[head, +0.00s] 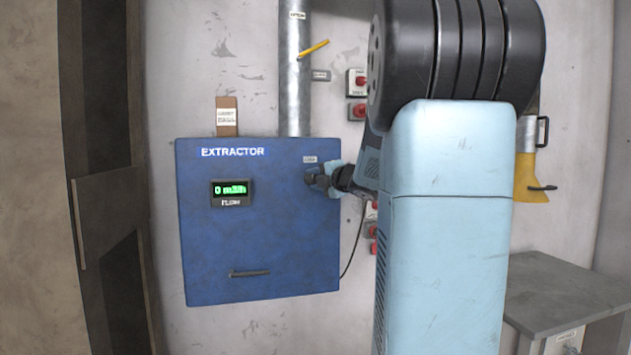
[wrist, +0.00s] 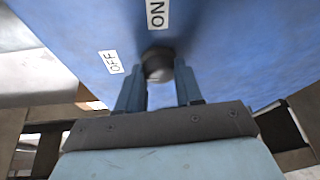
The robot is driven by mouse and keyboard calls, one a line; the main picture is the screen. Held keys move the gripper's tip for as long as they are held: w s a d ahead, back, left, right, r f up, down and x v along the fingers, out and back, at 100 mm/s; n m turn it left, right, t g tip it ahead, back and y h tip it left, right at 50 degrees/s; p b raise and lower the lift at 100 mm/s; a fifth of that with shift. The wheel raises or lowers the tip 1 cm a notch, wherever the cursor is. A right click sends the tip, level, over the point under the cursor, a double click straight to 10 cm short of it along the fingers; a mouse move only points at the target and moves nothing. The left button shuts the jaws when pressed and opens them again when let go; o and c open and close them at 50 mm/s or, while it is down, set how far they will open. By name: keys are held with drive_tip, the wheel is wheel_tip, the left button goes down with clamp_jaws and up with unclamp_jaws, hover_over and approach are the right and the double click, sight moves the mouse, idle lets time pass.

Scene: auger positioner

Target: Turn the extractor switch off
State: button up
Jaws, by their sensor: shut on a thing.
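The blue extractor box (head: 250,245) hangs on the wall in the head view, with a green display (head: 230,190) reading about "0 m3/h". The extractor switch is a dark round knob (wrist: 158,64) in the wrist view, with an OFF label (wrist: 111,62) and an ON label (wrist: 156,14) beside it. My gripper (wrist: 159,84) has its two fingers on either side of the knob and is shut on it. In the head view my gripper (head: 325,180) is at the box's upper right, hiding most of the knob. I cannot tell which label the knob points to.
A metal duct (head: 295,80) rises from the box, with a yellow lever (head: 314,49) on it. Red switches (head: 359,83) sit on the wall to the right, partly behind my arm. A grey table (head: 550,290) stands at the lower right.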

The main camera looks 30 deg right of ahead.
drive_tip(key=shift+a+f, duration=0.2)
drive_tip(key=shift+f, duration=0.05)
drive_tip(key=o, duration=1)
drive_tip(key=shift+o, duration=0.2)
drive_tip(key=shift+d+r, duration=0.1)
drive_tip(key=shift+r, duration=0.05)
drive_tip(key=shift+s, duration=0.25)
drive_tip(key=s+d+r, duration=0.1)
drive_tip(key=s, duration=1.2)
drive_tip(key=shift+d, duration=0.25)
drive_tip(key=shift+r, duration=0.15)
